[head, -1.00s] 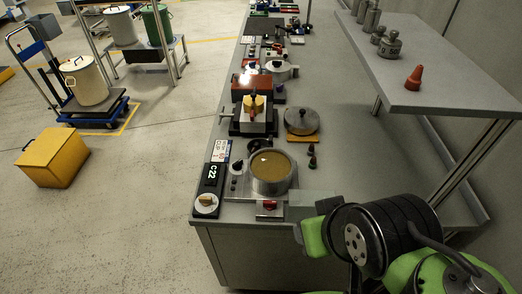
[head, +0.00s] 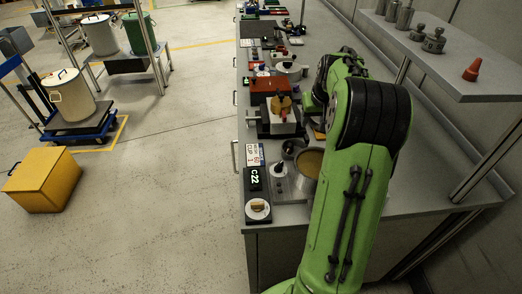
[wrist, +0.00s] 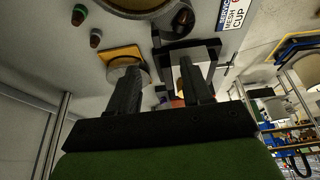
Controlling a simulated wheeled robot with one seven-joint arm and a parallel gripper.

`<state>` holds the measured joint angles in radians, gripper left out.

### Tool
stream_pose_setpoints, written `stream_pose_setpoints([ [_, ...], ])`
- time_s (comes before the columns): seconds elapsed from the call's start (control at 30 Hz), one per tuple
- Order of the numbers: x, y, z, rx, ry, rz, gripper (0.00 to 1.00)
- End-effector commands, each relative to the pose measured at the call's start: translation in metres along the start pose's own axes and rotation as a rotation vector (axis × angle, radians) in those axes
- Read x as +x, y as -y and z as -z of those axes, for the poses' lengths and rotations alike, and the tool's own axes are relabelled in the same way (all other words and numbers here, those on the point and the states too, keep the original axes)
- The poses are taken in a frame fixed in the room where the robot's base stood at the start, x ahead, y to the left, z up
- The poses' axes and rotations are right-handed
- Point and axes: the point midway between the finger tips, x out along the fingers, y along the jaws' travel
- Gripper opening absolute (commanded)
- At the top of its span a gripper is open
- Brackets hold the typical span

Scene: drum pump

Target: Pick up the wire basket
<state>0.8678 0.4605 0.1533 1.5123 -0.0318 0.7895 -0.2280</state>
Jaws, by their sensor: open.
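I cannot make out a wire basket in either view. My gripper (wrist: 158,66) is open and empty in the wrist view, its two dark fingers apart above the bench. In the head view my green arm reaches over the bench and hides my fingertips and part of the worktop. A round pot of brownish liquid (head: 309,163) is partly behind my arm; its rim shows at the top of the wrist view (wrist: 145,12). A label reading "MESH CUP" (wrist: 233,14) lies at the upper right there.
The raised shelf (head: 440,65) at right holds metal weights and a red cone (head: 472,70). A yellow box (head: 42,180) is on the floor at left. The floor between box and bench (head: 165,185) is clear.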

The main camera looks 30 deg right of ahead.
Motion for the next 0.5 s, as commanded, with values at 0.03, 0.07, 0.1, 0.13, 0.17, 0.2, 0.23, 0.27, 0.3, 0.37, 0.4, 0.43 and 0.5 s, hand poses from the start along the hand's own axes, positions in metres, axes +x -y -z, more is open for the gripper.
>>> stream_pose_setpoints([
  [0.03,0.008,-0.011,0.001,0.016,0.001,-0.002,0.49],
  [0.07,0.010,-0.015,0.002,0.021,0.001,-0.003,0.49],
  [0.1,0.014,-0.018,0.003,0.024,0.001,-0.003,0.49],
  [0.13,0.017,-0.019,0.003,0.025,0.001,-0.002,0.49],
  [0.17,0.021,-0.019,0.002,0.026,0.002,-0.002,0.49],
  [0.2,0.029,-0.018,0.002,0.026,0.004,-0.001,0.49],
  [0.23,0.036,-0.018,0.001,0.026,0.005,-0.001,0.49],
  [0.27,0.043,-0.018,0.001,0.025,0.005,-0.001,0.49],
  [0.3,0.054,-0.018,0.001,0.025,0.006,0.000,0.49],
  [0.37,0.070,-0.018,0.001,0.024,0.005,0.000,0.49],
  [0.4,0.080,-0.018,0.001,0.024,0.005,0.000,0.49],
  [0.43,0.087,-0.018,0.001,0.024,0.004,-0.001,0.49],
  [0.5,0.102,-0.017,0.001,0.024,0.004,0.000,0.49],
])
